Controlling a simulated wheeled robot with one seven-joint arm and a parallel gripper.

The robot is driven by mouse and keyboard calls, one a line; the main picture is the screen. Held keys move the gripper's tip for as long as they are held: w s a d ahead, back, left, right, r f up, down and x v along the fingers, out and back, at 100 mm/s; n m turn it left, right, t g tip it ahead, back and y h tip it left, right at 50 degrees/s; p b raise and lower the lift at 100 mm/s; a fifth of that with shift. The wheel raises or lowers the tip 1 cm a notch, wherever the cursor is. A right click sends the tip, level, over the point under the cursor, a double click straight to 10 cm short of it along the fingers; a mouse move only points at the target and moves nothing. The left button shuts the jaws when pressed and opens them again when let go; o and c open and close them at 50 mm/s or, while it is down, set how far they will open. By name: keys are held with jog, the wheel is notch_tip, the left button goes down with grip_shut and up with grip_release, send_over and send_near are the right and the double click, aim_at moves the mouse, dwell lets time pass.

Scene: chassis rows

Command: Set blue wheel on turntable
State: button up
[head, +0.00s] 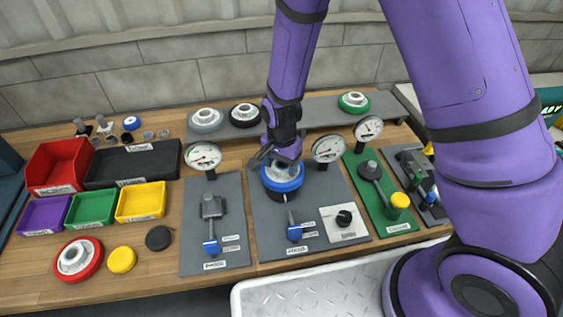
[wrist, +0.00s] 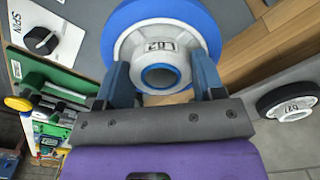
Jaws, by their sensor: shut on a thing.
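The blue wheel (head: 282,177) has a blue tyre and a pale hub. My gripper (head: 280,160) comes down on it from above. In the wrist view the wheel (wrist: 208,28) fills the top middle, with the fingers of my gripper (wrist: 162,78) shut on either side of its raised hub. A dark round base, seemingly the turntable (head: 273,195), shows just under the wheel on the middle grey panel. The wheel hides most of it, so I cannot tell whether the two touch.
A dial gauge (head: 328,149) stands close right of the wheel, and a lever with a blue handle (head: 294,232) is in front. A grey shelf (head: 312,108) behind holds a grey wheel (head: 206,119), a black wheel (head: 245,114) and a green wheel (head: 353,101). A red wheel (head: 78,259) lies front left.

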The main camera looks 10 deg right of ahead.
jog(key=shift+f, duration=1.2)
dwell(1.4)
jog(key=shift+f, duration=1.15)
jog(key=o, duration=1.3)
jog(key=shift+o, duration=0.2)
notch_tip(320, 180, up, 11)
jog(key=shift+f, duration=0.1)
